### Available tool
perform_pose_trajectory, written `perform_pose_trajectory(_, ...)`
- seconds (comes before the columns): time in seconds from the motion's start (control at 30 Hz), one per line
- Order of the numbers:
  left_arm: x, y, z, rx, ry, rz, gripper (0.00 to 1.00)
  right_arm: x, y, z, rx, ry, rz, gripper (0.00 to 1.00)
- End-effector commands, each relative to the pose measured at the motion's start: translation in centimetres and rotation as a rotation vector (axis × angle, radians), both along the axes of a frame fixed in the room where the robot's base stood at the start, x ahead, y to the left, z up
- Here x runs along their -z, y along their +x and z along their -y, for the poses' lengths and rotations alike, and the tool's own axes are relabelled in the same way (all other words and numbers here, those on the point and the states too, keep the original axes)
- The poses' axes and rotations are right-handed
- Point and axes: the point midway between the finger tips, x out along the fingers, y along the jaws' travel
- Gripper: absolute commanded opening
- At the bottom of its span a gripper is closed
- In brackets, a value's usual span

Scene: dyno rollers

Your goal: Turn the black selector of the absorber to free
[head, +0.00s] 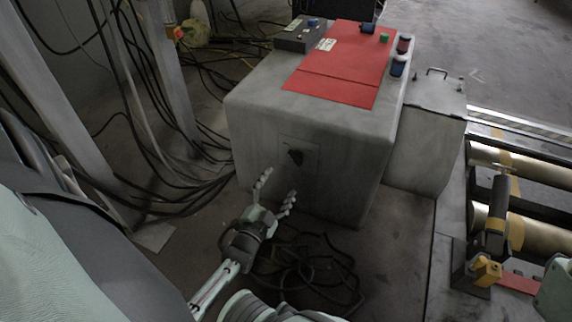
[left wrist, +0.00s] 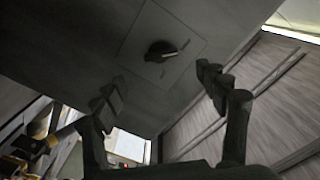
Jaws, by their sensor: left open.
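The black selector (head: 296,157) sits on a square plate on the front face of the grey absorber cabinet (head: 262,128). In the left wrist view the selector (left wrist: 160,51) is a round black knob with a light pointer mark aimed to the right; the plate's lettering is too small to read. My left gripper (head: 276,190) is open and empty, just below and in front of the selector, apart from it. In the left wrist view its two fingers (left wrist: 160,82) spread either side, with the knob beyond the tips. My right gripper is not in view.
Black cables (head: 310,270) lie on the floor below and hang at left beside a grey post (head: 170,70). Rollers (head: 530,170) with a yellow-marked bracket stand at right.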

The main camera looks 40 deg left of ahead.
Motion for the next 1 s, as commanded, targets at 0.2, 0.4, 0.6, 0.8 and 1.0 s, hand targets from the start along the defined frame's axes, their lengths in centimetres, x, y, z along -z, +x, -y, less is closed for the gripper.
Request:
perform_pose_trajectory(0.2, 0.0, -2.1, 0.5, -0.001, 0.000, 0.001, 0.73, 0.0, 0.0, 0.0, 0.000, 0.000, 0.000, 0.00)
perform_pose_trajectory(0.4, 0.0, -2.3, 0.5, -0.001, 0.000, 0.001, 0.73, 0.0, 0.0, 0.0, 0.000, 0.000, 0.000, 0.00)
perform_pose_trajectory(0.6, 0.0, -2.3, 0.5, -0.001, 0.000, 0.001, 0.73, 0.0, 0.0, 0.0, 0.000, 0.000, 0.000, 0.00)
perform_pose_trajectory(0.8, -0.1, -2.3, 0.6, 0.001, 0.000, 0.002, 0.73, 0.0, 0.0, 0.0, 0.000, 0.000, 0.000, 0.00)
perform_pose_trajectory(1.0, -4.9, -0.4, 3.0, 0.062, -0.043, 0.101, 0.73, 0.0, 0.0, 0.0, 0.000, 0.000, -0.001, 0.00)
